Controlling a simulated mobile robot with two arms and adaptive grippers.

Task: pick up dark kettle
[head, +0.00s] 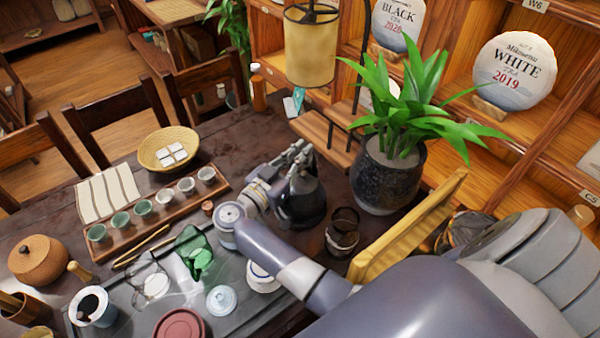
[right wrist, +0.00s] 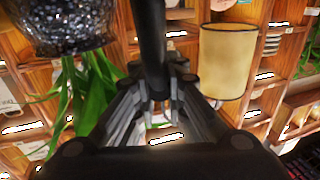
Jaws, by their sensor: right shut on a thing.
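The dark kettle (head: 301,205) is at the middle of the head view, near the right side of the dark table. My right gripper (head: 298,158) is at the top of the kettle, shut on it, with my arm coming in from the lower right. Part of the kettle is hidden behind the gripper. In the right wrist view a dark bar, likely the kettle's handle (right wrist: 150,45), runs to between the fingers of my gripper (right wrist: 158,95). I cannot tell whether the kettle's base touches the table. My left gripper is not in view.
A potted plant (head: 385,185) and a dark glass cup (head: 342,232) stand right of the kettle. A lamp (head: 311,48) rises behind it. A wooden tray with small cups (head: 143,208) and a basket (head: 168,148) lie left. The table behind the kettle is fairly clear.

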